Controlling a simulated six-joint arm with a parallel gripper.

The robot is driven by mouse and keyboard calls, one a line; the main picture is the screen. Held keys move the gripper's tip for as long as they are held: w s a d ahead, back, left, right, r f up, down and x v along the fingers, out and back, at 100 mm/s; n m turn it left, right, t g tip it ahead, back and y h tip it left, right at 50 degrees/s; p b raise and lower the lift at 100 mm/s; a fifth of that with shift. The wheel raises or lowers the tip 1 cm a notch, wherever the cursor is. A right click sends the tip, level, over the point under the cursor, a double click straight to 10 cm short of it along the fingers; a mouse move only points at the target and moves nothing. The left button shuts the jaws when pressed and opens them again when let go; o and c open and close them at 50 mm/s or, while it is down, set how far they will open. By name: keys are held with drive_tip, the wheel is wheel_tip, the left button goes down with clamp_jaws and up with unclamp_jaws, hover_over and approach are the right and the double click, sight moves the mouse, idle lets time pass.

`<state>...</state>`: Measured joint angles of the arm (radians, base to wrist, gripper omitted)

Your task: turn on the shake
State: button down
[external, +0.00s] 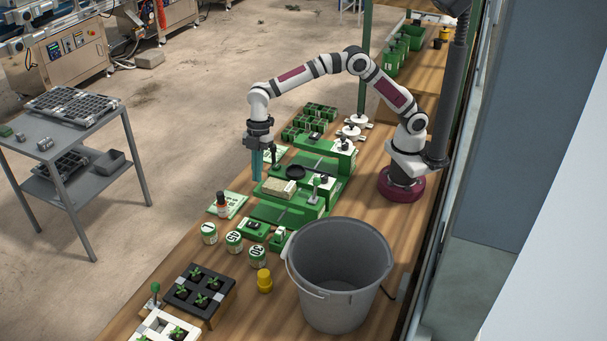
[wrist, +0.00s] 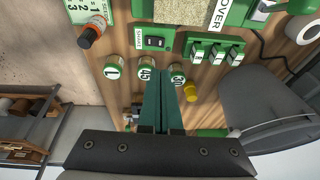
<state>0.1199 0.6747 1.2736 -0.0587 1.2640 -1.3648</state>
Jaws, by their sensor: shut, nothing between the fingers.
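The shake switch (wrist: 154,42) is a black rocker on a green block with a "SHAKE" label, at the top middle of the wrist view. The external view shows it as a small green block with a black top (external: 255,228) at the front of the green seeder. My gripper (external: 257,179) points down, with teal fingers shut and empty, above the far left side of the seeder, apart from the switch. In the wrist view the fingertips (wrist: 163,72) appear just below the switch. I cannot tell which way the rocker is set.
A large grey bucket (external: 340,235) and a yellow piece (external: 264,281) stand nearby.

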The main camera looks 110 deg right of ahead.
drive_tip(key=shift+w+f, duration=0.25)
drive_tip(key=shift+w, duration=0.05)
approach(257, 224)
drive_tip(key=x, duration=0.5)
drive_tip(key=shift+w+a+f, duration=0.15)
drive_tip(key=shift+w+a, duration=0.1)
drive_tip(key=shift+w, duration=0.05)
drive_tip(key=shift+f, duration=0.55)
